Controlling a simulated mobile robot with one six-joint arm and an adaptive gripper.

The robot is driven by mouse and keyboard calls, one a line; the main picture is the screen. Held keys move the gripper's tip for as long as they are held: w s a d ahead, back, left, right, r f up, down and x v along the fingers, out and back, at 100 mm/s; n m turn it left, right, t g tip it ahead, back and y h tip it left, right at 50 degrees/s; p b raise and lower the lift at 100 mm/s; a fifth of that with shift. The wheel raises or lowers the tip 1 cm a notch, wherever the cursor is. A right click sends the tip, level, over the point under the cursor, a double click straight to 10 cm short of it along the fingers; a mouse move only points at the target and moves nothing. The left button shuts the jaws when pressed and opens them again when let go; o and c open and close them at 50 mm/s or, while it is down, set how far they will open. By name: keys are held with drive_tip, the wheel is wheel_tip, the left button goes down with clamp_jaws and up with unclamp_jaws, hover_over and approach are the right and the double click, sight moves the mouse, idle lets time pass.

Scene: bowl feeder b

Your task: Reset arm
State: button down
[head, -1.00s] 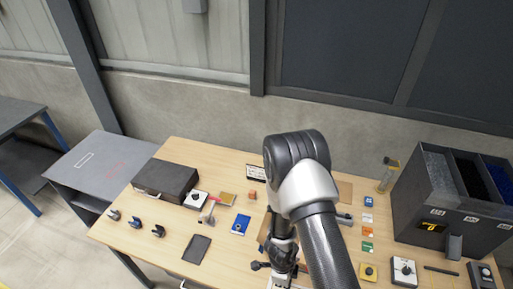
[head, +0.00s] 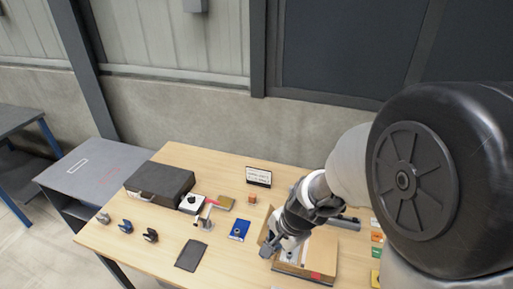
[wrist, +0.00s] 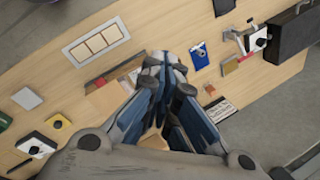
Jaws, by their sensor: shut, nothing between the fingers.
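My gripper (head: 270,247) is above the wooden table (head: 150,237), in front of and over the left edge of an open cardboard-coloured box (head: 322,252). In the wrist view, my gripper (wrist: 166,68) has its blue-and-black fingers brought together with nothing between them. My arm bends across the right side of the head view, and its large dark joint hides much of the table's right part. I cannot tell the exact height of the fingertips above the table.
A dark case (head: 160,184) stands at the table's back left. A blue card (head: 239,228), a dark flat tray (head: 190,255), an orange cube (head: 252,197) and several small clamps lie left of my gripper. A grey side table (head: 95,170) stands further left.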

drive_tip(key=s+d+r+n+h+b, duration=0.1)
drive_tip(key=s+d+n+b, duration=0.2)
drive_tip(key=s, duration=0.3)
drive_tip(key=s+d+r+n+t+b, duration=0.1)
drive_tip(key=s+d+n+b, duration=0.2)
drive_tip(key=s+n+b, duration=0.1)
drive_tip(key=s+d+r+n+t+h+b, duration=0.1)
drive_tip(key=s+d+r+n+b, duration=0.1)
drive_tip(key=s, duration=0.6)
drive_tip(key=d+n+b, duration=0.1)
drive_tip(key=n+b, duration=0.1)
drive_tip(key=b, duration=0.1)
drive_tip(key=shift+d+h+b, duration=0.3)
drive_tip(key=shift+b, duration=0.05)
drive_tip(key=shift+w+d, duration=0.1)
